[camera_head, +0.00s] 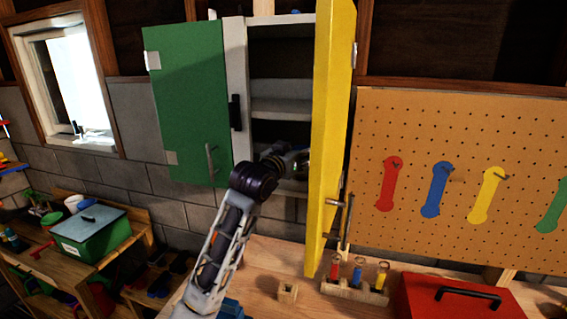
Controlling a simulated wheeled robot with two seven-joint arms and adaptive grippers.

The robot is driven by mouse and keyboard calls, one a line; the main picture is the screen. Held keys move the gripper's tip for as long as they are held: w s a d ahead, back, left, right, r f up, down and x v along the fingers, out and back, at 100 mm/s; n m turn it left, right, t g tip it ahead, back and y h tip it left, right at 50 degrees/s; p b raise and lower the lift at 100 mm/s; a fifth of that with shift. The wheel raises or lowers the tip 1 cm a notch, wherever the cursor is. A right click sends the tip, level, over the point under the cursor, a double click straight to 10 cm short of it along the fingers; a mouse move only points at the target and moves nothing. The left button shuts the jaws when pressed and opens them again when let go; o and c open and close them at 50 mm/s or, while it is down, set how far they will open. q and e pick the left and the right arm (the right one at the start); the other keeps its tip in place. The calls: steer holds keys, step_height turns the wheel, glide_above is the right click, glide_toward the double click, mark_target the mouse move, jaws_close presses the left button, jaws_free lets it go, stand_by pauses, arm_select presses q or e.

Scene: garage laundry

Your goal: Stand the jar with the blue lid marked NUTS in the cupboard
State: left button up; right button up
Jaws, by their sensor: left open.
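The cupboard (282,107) hangs on the wall with its green left door (188,100) and yellow right door (331,130) swung open. Two pale shelf levels show inside above its floor. My left gripper (292,157) is open and reaches into the lowest compartment, between the doors. A dark, glassy rounded thing (302,168) shows just by its fingertips; it may be the jar, but no blue lid or NUTS marking can be read. My wrist hides part of that compartment. My right gripper is not in view.
The yellow door's edge stands close to the right of my left arm. A green box (90,236) stands at left.

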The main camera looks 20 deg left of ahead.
arm_select(q)
steer(key=b+v, duration=0.3)
steer(key=v, duration=0.7)
steer(key=shift+a, duration=0.1)
stand_by(1.5)
